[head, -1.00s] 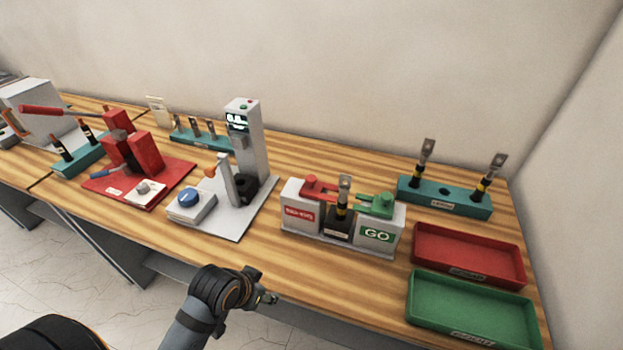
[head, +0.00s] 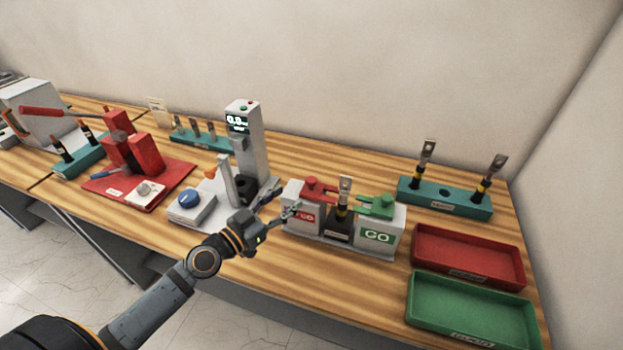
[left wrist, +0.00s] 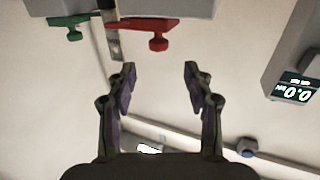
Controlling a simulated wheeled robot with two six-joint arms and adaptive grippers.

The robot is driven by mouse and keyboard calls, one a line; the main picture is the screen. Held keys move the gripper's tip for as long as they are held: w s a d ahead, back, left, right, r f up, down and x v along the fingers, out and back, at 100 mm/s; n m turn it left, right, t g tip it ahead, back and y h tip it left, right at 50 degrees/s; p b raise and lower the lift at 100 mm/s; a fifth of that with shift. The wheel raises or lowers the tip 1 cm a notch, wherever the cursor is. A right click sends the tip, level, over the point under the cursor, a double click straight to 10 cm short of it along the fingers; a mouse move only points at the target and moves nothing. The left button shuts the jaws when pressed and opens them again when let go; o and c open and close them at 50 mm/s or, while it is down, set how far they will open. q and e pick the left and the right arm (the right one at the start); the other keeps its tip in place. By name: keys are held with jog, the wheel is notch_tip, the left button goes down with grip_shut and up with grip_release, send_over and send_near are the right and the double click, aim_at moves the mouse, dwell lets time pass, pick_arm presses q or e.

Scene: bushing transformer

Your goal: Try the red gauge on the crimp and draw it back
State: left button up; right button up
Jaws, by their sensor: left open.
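The red gauge (head: 316,189) with its knob sits on the left block of the white gauge stand (head: 291,221). The crimp, a metal lug on a black and yellow cable end (head: 344,195), stands upright in the middle of the stand. The green gauge (head: 375,205) rests on the right block, marked GO. My left gripper (head: 283,203) is open and empty, just left of the stand. In the left wrist view, upside down, the red gauge (left wrist: 145,24), lug (left wrist: 113,38) and green gauge (left wrist: 66,21) lie beyond the open fingertips (left wrist: 160,72). My right gripper is not in view.
A grey tester (head: 247,150) with a lit display stands left of the gauge stand, close to my left gripper. A red tray (head: 470,232) and a green tray (head: 480,290) lie right. A teal rack (head: 444,205) holds two lugs behind them. A red press (head: 130,155) stands far left.

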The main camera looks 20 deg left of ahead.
aim_at(310, 180)
pick_arm(q)
jog(key=p+x, duration=0.4)
jog(key=x, duration=0.5)
jog(key=shift+w+d+r+p, duration=0.15)
jog(key=shift+w+p, duration=0.05)
jog(key=shift+p, duration=0.15)
jog(key=shift+w+d, duration=0.15)
jog(key=shift+w, duration=0.1)
grip_shut()
